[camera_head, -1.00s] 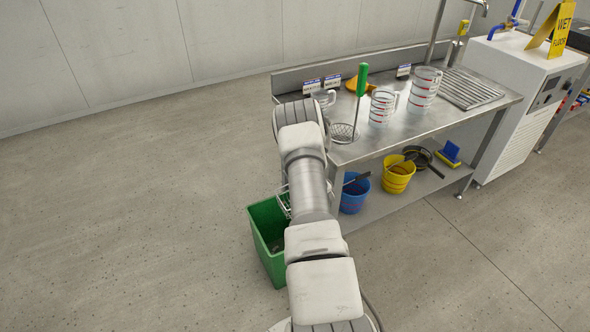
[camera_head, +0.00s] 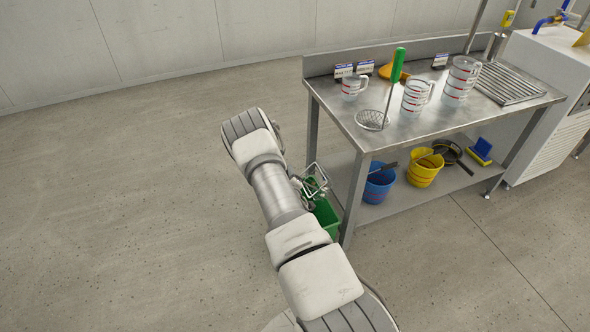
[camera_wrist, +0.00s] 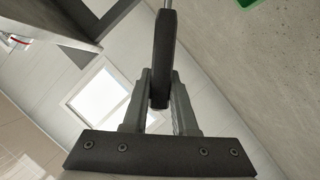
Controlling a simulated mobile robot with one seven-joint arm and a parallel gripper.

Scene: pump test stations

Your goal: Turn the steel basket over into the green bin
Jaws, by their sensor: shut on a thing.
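The green bin (camera_head: 326,216) stands on the floor by the bench's near left leg, partly hidden by my arm. A steel wire shape (camera_head: 314,181), seemingly the steel basket, shows just above the bin beside my arm; how far it is tipped cannot be told. In the wrist view my gripper (camera_wrist: 160,90) is shut on a dark handle (camera_wrist: 161,50) with a thin steel rod at its far end. The basket's body is out of that view. A green corner, likely the bin, shows at its top right (camera_wrist: 248,3).
A steel bench (camera_head: 390,130) holds a mesh strainer (camera_head: 372,120) with a tall green handle (camera_head: 398,65) and measuring jugs (camera_head: 416,95). Its lower shelf carries a blue bucket (camera_head: 379,185), a yellow bucket (camera_head: 424,172) and a pan (camera_head: 447,152). The floor at left is clear.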

